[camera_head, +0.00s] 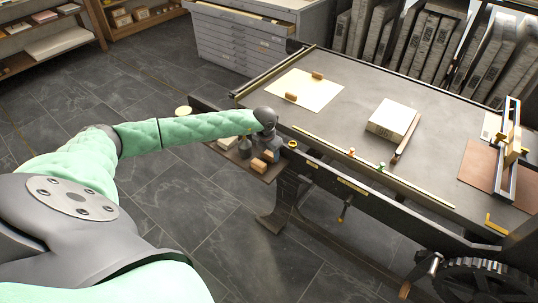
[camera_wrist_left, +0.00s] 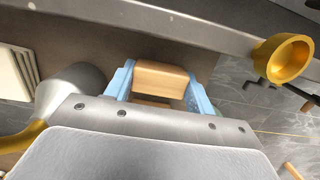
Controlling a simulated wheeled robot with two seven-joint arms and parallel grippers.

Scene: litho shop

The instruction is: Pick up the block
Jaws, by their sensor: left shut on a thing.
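My left gripper (camera_wrist_left: 158,86) has its two blue fingers on either side of a light wooden block (camera_wrist_left: 160,76) and is shut on it. In the head view, the gripper points down over a small shelf (camera_head: 240,164) at the table's near side, and its fingertips are mostly hidden by its body. One wooden block (camera_head: 268,156) shows just below the gripper. Another wooden block (camera_head: 258,165) lies close in front of it. I cannot tell whether the held block touches the shelf. My right gripper is not in view.
A brass cup (camera_wrist_left: 283,57) is right of the gripper, and a pale stack (camera_head: 228,143) is left of it. The table (camera_head: 350,105) rises just behind the shelf, with a pale block (camera_head: 392,119) and paper (camera_head: 315,92) on it. Open floor lies in front.

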